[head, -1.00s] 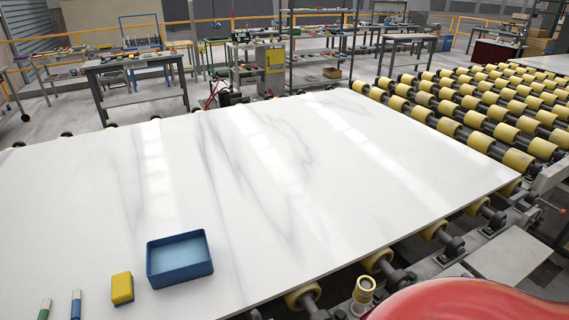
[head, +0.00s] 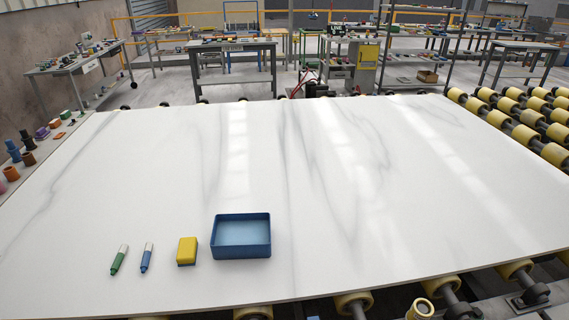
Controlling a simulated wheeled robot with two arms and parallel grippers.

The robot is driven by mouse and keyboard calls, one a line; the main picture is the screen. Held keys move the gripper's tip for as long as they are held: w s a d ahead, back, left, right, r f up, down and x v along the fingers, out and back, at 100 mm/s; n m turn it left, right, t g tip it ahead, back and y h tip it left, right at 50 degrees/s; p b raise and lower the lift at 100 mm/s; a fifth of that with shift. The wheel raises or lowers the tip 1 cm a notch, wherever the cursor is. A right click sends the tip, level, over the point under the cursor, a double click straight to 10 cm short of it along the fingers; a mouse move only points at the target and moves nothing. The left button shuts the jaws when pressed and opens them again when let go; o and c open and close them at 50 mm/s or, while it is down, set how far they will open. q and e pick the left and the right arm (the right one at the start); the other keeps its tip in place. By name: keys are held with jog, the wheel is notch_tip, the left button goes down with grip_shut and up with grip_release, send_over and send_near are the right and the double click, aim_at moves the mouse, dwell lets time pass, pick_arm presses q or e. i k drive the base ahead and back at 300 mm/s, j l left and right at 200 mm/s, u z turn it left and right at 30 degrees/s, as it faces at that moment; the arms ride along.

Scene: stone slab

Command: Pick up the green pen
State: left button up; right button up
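The green pen (head: 119,260) lies on the white marble slab (head: 350,220) near its front left. It has a white end pointing away and a darker tip toward me. A blue pen (head: 147,257) with a white end lies just to its right, apart from it. Neither of my grippers is in the head view.
A yellow and dark block (head: 187,250) and an open, empty blue tray (head: 241,257) stand right of the pens. Small coloured items line a ledge (head: 36,160) at the left. Yellow rollers (head: 520,133) lie at the right. Most of the slab is clear.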

aim_at(123, 248)
jog(key=u, duration=1.1)
